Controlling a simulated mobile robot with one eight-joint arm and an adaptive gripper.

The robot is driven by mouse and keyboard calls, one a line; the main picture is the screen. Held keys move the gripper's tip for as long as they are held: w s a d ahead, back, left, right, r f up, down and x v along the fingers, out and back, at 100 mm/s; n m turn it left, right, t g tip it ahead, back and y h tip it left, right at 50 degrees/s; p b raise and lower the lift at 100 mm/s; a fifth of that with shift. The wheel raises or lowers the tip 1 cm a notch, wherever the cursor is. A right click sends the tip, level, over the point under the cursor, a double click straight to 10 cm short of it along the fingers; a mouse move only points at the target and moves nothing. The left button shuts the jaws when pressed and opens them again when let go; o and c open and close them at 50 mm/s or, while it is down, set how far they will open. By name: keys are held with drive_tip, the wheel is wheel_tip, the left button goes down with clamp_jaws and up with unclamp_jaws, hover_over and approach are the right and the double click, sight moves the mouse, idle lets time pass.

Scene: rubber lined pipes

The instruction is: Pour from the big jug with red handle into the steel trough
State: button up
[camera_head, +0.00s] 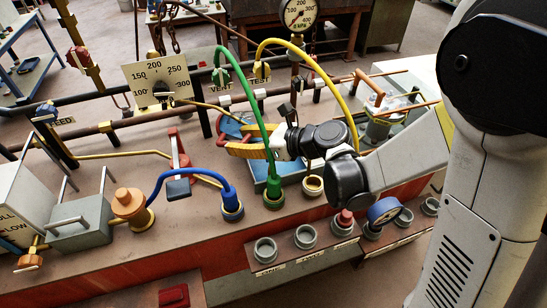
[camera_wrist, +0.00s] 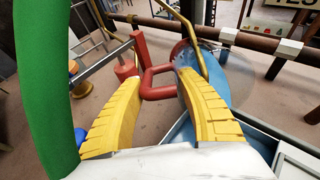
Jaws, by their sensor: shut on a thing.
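My gripper (camera_head: 232,146) has yellow ribbed fingers and reaches left over the bench, behind the green hose. In the wrist view, my gripper (camera_wrist: 157,82) has its fingers on either side of a red square handle (camera_wrist: 158,91). The handle joins a big, clear-looking jug (camera_wrist: 208,85) with blue showing through it. The jug (camera_head: 232,127) is partly hidden behind the fingers in the head view. An open blue-grey trough (camera_head: 260,187) lies below and right of my fingertips, partly covered by the hose and my gripper. Its metal edge shows at lower right in the wrist view (camera_wrist: 262,148). The jug's contents are unclear.
A green hose (camera_head: 246,95) arches close beside my gripper, and a yellow hose (camera_head: 340,80) arches behind my wrist. A red lever (camera_head: 178,150) stands left of the fingers. Brown pipes (camera_head: 140,118) and a gauge panel (camera_head: 158,80) run behind. A blue hose (camera_head: 190,172) lies in front.

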sight(247, 135)
drive_tip(key=shift+d+f+b, duration=0.1)
drive_tip(key=shift+f+b, duration=0.05)
drive_tip(key=shift+b, duration=0.35)
idle(0.3)
drive_tip(key=shift+s+d+r+t+y+b, duration=0.2)
drive_tip(key=shift+d+t+y+b, duration=0.25)
drive_tip(key=shift+b, duration=0.3)
drive_tip(key=shift+s+d+r+t+y+b, duration=0.1)
drive_tip(key=shift+s+d+t+y+b, duration=0.1)
drive_tip(key=shift+y+b, duration=0.45)
idle(1.0)
drive_tip(key=shift+s+d+r+t+y+b, duration=0.15)
drive_tip(key=shift+r+t+y+b, duration=0.1)
drive_tip(key=shift+r+y+b, duration=0.25)
drive_tip(key=shift+d+r+t+y+b, duration=0.2)
drive_tip(key=shift+r+y+b, duration=0.1)
drive_tip(key=shift+r+b, duration=0.4)
idle(1.0)
drive_tip(key=a+f+g+h+p, duration=0.1)
drive_tip(key=p, duration=0.2)
drive_tip(key=w+a+f+g+h+p, duration=0.1)
drive_tip(key=h+p, duration=0.1)
drive_tip(key=p, duration=0.1)
drive_tip(key=shift+a+f, duration=0.1)
drive_tip(key=w+a+r+g+h+p, duration=0.3)
drive_tip(key=a+g+h+p, duration=0.3)
drive_tip(key=h+p, duration=0.6)
drive_tip(key=shift+w+r+g+h+p, duration=0.3)
drive_tip(key=shift+g+h+p, duration=0.1)
drive_tip(key=shift+g, duration=0.1)
